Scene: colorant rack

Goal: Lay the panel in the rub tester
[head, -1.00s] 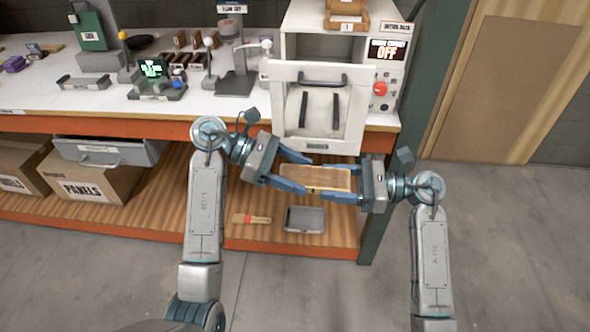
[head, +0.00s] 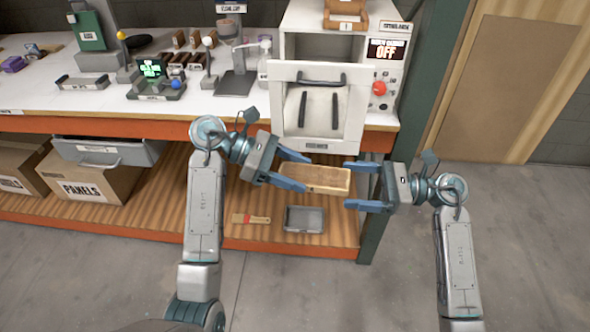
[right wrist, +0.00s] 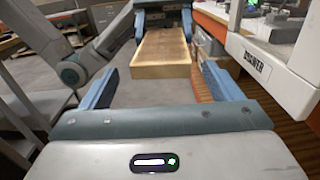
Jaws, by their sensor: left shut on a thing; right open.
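The panel (head: 328,180) is a flat, light wooden board, held out in front of the bench below the white cabinet. My left gripper (head: 306,174) is shut on the panel's left end. My right gripper (head: 347,186) is open and empty, just off the panel's right end. In the right wrist view the panel (right wrist: 163,52) lies ahead of and between my open right fingers (right wrist: 160,75), with my left gripper at its far end. A small bench device with a green display (head: 157,80) and blue knob may be the rub tester; I cannot tell for sure.
The white cabinet (head: 290,45) reads OFF; its front door (head: 348,125) sticks out over the bench edge above the panel. A brush (head: 251,218) and grey tray (head: 305,219) lie on the lower shelf, beside a PANELS box (head: 92,187). A dispenser-like stand (head: 237,75) is on the bench.

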